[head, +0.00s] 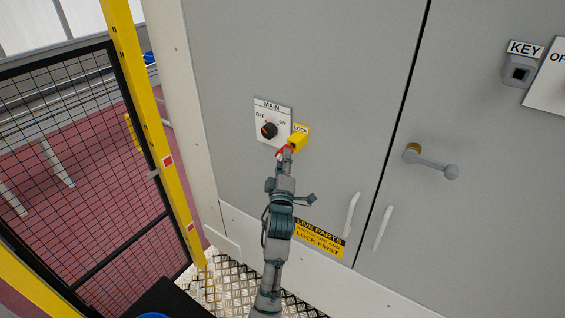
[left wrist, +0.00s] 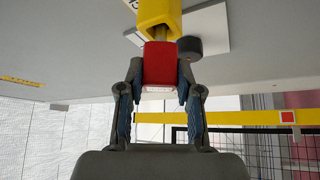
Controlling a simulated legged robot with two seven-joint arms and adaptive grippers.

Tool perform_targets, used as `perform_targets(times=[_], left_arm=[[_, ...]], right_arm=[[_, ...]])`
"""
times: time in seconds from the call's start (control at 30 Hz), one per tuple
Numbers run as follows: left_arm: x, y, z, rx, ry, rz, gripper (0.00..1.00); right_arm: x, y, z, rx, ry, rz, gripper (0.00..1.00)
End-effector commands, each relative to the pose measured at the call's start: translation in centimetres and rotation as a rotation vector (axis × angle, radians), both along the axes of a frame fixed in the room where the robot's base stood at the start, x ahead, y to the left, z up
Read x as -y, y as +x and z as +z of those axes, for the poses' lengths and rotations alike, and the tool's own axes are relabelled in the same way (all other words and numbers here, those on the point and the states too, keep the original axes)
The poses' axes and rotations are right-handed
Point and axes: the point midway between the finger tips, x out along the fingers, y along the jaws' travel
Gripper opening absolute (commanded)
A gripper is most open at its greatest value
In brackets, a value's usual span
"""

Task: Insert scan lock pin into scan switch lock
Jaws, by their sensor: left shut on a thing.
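The yellow scan switch lock (head: 296,142) is fixed to the grey cabinet door beside the MAIN switch plate, under a LOCK label. It also fills the top of the left wrist view (left wrist: 158,12). My left gripper (head: 284,158) is just below the lock and shut on the red handle of the scan lock pin (left wrist: 160,66). In the head view the red handle shows as a small patch beside the fingers. A brass part shows between the red handle and the yellow lock. How deep the pin sits is hidden. My right gripper is not in view.
The MAIN plate (head: 272,109) carries a black rotary knob (head: 269,130) close left of the lock. Door handles (head: 352,214) and a crank lever (head: 432,161) stick out to the right. A yellow post (head: 150,120) and mesh fence (head: 75,150) stand on the left.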

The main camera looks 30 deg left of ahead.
Motion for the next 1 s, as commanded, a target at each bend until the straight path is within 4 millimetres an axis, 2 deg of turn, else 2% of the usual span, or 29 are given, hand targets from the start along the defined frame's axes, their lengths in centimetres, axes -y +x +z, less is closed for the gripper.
perform_targets(times=[0.7, 0.73, 0.83, 1.0], left_arm=[[0.2, 2.1, 0.1, 0.002, 0.000, 0.000, 0.00], [0.2, 2.2, 0.1, 0.002, 0.000, 0.000, 0.37], [0.2, 2.1, 0.1, 0.002, 0.001, 0.000, 0.62], [0.2, 2.1, 0.1, 0.002, 0.001, 0.000, 0.64]], right_arm=[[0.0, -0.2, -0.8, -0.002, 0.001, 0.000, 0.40], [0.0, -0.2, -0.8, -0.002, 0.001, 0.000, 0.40], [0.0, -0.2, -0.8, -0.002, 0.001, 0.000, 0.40], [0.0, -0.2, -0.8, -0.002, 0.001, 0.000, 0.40]])
